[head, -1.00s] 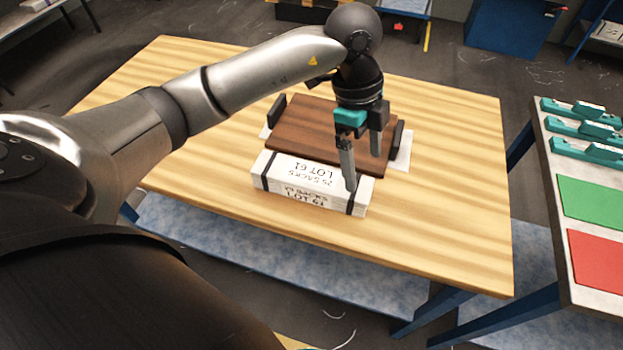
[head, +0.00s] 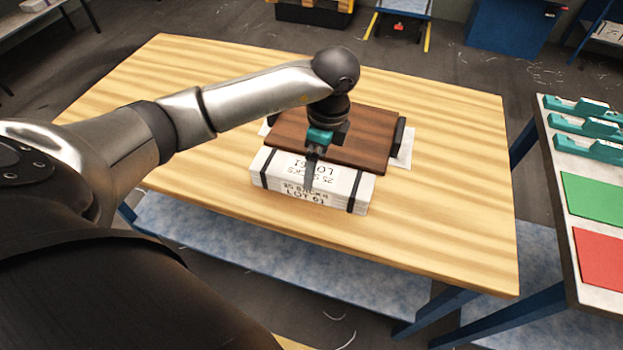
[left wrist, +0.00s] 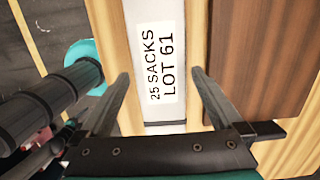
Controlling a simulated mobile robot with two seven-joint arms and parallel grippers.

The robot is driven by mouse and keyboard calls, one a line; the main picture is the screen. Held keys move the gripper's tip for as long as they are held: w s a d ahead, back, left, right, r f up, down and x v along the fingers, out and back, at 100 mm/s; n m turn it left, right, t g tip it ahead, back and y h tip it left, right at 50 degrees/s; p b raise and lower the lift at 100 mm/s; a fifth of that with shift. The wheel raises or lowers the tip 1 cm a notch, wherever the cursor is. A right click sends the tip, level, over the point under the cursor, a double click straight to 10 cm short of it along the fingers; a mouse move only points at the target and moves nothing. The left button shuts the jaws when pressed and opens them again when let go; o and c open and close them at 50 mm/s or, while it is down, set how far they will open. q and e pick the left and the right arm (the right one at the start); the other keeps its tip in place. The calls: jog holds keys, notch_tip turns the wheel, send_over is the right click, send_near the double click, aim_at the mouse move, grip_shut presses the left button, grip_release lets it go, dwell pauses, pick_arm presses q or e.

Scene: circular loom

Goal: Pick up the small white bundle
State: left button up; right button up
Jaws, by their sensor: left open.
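The small white bundle (head: 338,178), banded with dark straps and marked "25 SACKS LOT 61", lies flat on the wooden table. My left gripper (head: 309,186) is open and empty over the middle of the bundle. In the left wrist view, the fingers (left wrist: 160,74) spread wider than the white bundle (left wrist: 160,108), one toward each long side. I cannot tell how far the fingertips reach down beside it. The near finger hides part of the label in the head view. My right gripper is not in view.
A brown board (head: 370,133) lies right behind the bundle, with a dark upright piece (head: 399,134) at its right end and white material showing beneath. The wooden table (head: 440,215) is clear around them. A side table (head: 562,240) at right holds teal items and green and red panels.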

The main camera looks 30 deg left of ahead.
pick_arm(q)
jog(key=f, duration=0.2)
jog(key=a+f, duration=0.1)
jog(key=f, duration=0.2)
jog(key=shift+s, duration=0.1)
jog(key=shift+c, duration=0.2)
grip_shut()
dwell(0.5)
jog(key=shift+r, duration=0.1)
